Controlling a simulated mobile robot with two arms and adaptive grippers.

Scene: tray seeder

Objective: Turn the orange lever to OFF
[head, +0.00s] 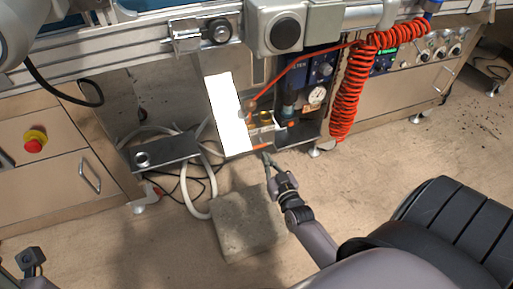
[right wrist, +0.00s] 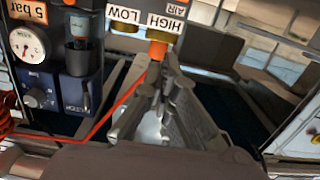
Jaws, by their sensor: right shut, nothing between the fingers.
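The orange lever (head: 261,147) sits low on the valve assembly under the machine, just above the tip of my right gripper (head: 267,161). In the right wrist view an orange part (right wrist: 158,38) shows below the HIGH label (right wrist: 164,22), right at the fingertips of my right gripper (right wrist: 158,70). The fingers are shut with nothing between them. They are very close to the orange part; I cannot tell whether they touch it. An OFF mark is not readable.
A pressure gauge (right wrist: 27,45) and blue regulator (right wrist: 50,92) stand left of the fingers in the wrist view. A red coiled hose (head: 349,95) hangs to the right. A white panel (head: 229,115) is beside the valve. A concrete block (head: 247,222) lies on the floor.

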